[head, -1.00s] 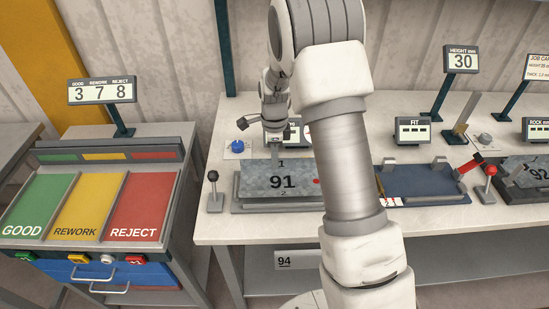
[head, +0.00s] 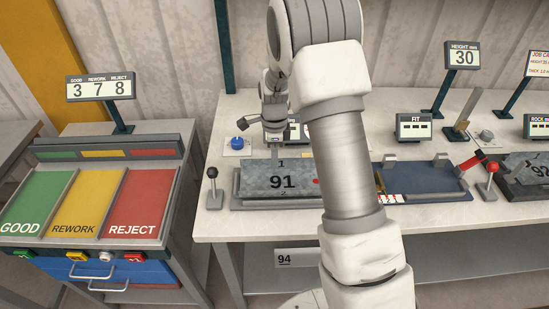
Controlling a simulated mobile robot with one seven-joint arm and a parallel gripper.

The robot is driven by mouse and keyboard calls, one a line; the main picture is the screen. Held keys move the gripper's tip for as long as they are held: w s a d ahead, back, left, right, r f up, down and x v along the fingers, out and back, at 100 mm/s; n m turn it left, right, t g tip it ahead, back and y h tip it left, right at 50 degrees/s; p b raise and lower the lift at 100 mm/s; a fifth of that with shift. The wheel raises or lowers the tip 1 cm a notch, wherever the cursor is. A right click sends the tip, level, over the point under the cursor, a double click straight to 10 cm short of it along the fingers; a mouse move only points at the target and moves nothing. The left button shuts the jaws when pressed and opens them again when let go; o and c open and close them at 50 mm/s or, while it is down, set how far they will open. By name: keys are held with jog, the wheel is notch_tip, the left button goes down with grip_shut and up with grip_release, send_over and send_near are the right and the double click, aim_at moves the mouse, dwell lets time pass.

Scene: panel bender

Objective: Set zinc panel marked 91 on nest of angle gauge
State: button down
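The grey zinc panel marked 91 (head: 262,182) lies over a grey-framed nest (head: 238,186) on the bench, left of my arm. Its back edge carries a 1. My gripper (head: 275,150) points down at the panel's back edge, and its fingertips meet or overlap that edge. The fingers are too small to tell whether they are shut on it. No label that I can read says angle gauge. The display behind the panel (head: 292,132) is partly hidden by my arm, which also covers the right end of the panel.
A black-knobbed lever (head: 213,188) stands left of the nest. A blue nest (head: 425,182) with a red-knobbed lever (head: 492,180) is to the right, below the FIT display (head: 413,127). The sorting stand (head: 182,205) is left.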

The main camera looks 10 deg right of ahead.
jog(key=shift+f+b, duration=0.4)
jog(key=shift+f, duration=0.3)
jog(key=c, duration=1)
grip_release()
notch_tip(320, 180, up, 18)
jog(key=shift+w+f, duration=0.15)
jog(key=shift+f, duration=0.1)
